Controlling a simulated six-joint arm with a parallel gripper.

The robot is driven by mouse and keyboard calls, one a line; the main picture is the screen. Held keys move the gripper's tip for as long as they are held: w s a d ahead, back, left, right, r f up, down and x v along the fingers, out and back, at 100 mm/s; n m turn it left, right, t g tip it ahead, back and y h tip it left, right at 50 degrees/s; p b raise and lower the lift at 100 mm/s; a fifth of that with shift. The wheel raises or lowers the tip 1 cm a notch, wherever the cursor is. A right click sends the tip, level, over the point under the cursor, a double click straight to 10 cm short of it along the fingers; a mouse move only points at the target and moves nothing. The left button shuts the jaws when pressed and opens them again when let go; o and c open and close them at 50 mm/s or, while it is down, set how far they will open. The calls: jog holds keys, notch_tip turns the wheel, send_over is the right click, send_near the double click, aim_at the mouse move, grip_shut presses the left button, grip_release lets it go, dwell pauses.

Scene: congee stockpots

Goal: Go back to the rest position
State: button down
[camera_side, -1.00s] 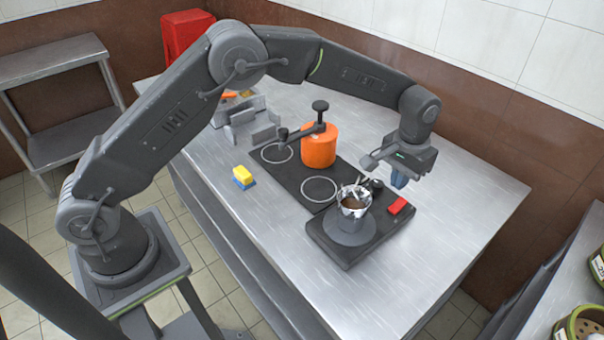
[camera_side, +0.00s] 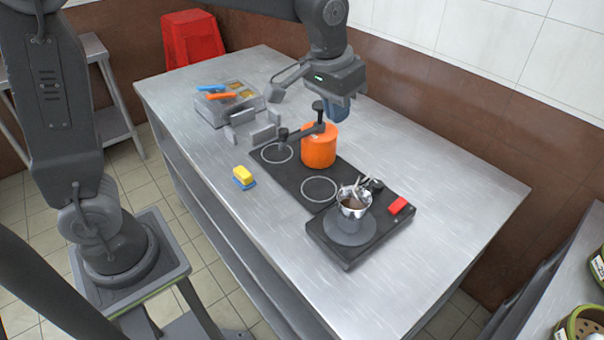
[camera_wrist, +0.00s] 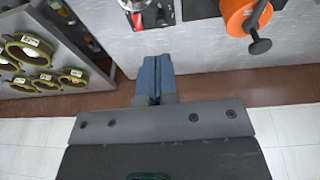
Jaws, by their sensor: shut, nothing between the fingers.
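My gripper (camera_side: 335,110) is up in the air above the far side of the steel table, behind the orange pot. Its blue fingers (camera_wrist: 156,80) are together in the wrist view, with nothing between them. The orange pot (camera_side: 319,150) with a dark knob and handle stands on the black cooktop (camera_side: 292,180). A steel pot (camera_side: 354,204) with utensils in it stands on a grey round base on the dark plate at the front right. The orange pot (camera_wrist: 240,12) and part of the steel pot (camera_wrist: 135,5) also show at the top of the wrist view.
A yellow and blue sponge (camera_side: 243,177) lies left of the cooktop. A red block (camera_side: 397,206) lies by the steel pot. The table's right side is bare. A shelf (camera_side: 560,290) stands at the right.

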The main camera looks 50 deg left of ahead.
jog(key=s+a+t, duration=0.1)
jog(key=s+a, duration=0.2)
jog(key=s, duration=0.7)
jog(key=s+a+t, duration=0.2)
jog(key=s+a, duration=0.1)
jog(key=s, duration=0.7)
jog(key=shift+s+a+r, duration=0.15)
jog(key=shift+a+r, duration=0.05)
jog(key=shift+r, duration=0.05)
